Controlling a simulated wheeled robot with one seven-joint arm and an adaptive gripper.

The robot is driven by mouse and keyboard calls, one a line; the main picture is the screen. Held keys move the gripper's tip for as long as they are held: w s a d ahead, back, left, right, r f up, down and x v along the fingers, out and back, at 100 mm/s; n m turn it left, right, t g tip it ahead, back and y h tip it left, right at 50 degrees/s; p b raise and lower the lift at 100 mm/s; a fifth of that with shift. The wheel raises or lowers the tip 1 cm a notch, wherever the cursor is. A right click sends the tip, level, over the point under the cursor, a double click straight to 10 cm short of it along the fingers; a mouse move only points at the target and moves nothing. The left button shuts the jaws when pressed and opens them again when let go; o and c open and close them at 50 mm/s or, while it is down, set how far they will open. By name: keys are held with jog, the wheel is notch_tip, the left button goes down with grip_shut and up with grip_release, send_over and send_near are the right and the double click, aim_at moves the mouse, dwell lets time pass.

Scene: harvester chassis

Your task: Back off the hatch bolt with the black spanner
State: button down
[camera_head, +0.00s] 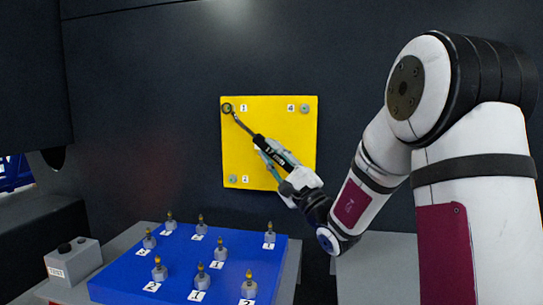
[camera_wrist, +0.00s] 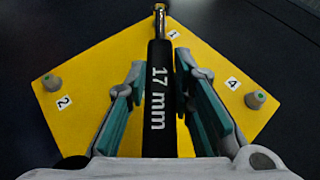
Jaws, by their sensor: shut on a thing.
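The yellow hatch panel (camera_head: 270,170) stands upright on the dark wall. Bolts show at labels 1 (camera_head: 227,108), 4 (camera_head: 305,109) and 2 (camera_head: 233,179); the lower right corner is hidden behind my gripper. My gripper (camera_head: 268,151) is shut on the black spanner (camera_head: 257,139). In the wrist view the spanner (camera_wrist: 160,95) reads "17 mm" and lies lengthwise between the teal finger pads. Its head reaches up and left to the bolt by label 1 and appears to be around it; how fully it is seated I cannot tell.
A blue board (camera_head: 185,262) with several numbered grey fittings with brass-coloured tips lies on a grey table below the panel. A grey box (camera_head: 73,262) stands to its left. In the wrist view, bolts 2 (camera_wrist: 51,82) and 4 (camera_wrist: 256,99) stick out either side of my gripper.

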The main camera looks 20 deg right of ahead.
jog(key=shift+w+d, duration=0.35)
jog(key=shift+w, duration=0.2)
jog(key=shift+r, duration=0.1)
jog(key=r+n+g+p, duration=0.1)
jog(key=s+d+r+g+y+p, duration=0.1)
jog(key=p, duration=0.1)
jog(key=shift+d+r+n, duration=0.1)
jog(key=shift+r+n, duration=0.1)
jog(key=shift+n, duration=0.2)
jog(key=shift+d+r+p, duration=0.1)
jog(key=shift+d+p, duration=0.05)
jog(key=shift+p, duration=0.15)
jog(key=shift+s+d+r+n+g+p, duration=0.2)
jog(key=shift+r+n+g+p, duration=0.25)
jog(key=shift+p, duration=0.2)
jog(key=shift+s+d+r+n+g+p, duration=0.1)
jog(key=shift+d+r+n+g+p, duration=0.1)
jog(key=shift+r+g+p, duration=0.3)
jog(key=shift+s+d+r+n+g+p, duration=0.15)
jog(key=shift+r+n+g+p, duration=0.15)
jog(key=shift+r+p, duration=0.4)
jog(key=shift+f, duration=0.2)
